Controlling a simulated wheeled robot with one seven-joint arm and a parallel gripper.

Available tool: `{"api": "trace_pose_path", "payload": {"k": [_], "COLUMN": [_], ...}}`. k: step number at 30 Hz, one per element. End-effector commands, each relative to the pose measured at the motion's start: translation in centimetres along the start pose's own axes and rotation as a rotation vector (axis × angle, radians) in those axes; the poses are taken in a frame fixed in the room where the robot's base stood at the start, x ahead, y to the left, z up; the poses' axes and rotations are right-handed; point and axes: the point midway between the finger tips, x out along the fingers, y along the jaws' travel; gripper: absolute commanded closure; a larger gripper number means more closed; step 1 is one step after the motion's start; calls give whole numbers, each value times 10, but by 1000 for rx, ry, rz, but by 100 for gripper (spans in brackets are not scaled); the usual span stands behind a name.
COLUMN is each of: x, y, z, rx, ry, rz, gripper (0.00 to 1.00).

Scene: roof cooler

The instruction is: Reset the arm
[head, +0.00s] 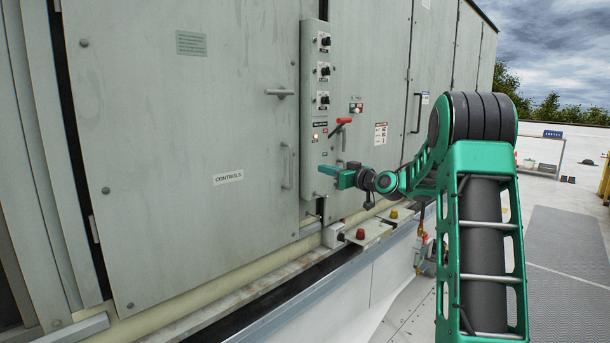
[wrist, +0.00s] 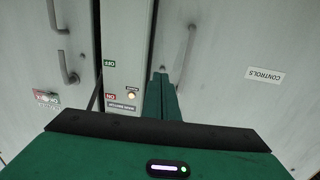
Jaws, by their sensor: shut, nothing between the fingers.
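My green arm reaches in from the right in the head view, and my gripper (head: 322,170) is at the lower part of the narrow control panel (head: 312,60). The gripper is shut and empty. In the wrist view the shut green fingers (wrist: 160,82) point at the cabinet front, beside a lit lamp (wrist: 131,95) with ON and OFF labels. That view is upside down. Whether the fingertips touch the panel, I cannot tell. A red-handled lever (head: 340,121) sticks out just above the gripper in the head view.
The grey cabinet door marked CONTROLS (head: 190,150) has handles standing out from it. A ledge with small coloured knobs (head: 393,213) runs below my forearm. Valves and pipes (head: 422,250) sit under the arm. Open roof with a grey walkway (head: 565,260) lies to the right.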

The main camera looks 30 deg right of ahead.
Motion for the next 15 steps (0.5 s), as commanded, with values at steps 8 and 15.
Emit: {"api": "trace_pose_path", "payload": {"k": [8, 15], "x": [-3, -38], "y": [-8, -55], "z": [3, 42], "rx": [-2, 2], "ry": [-25, -307], "rz": [-4, 13], "gripper": [100, 100]}}
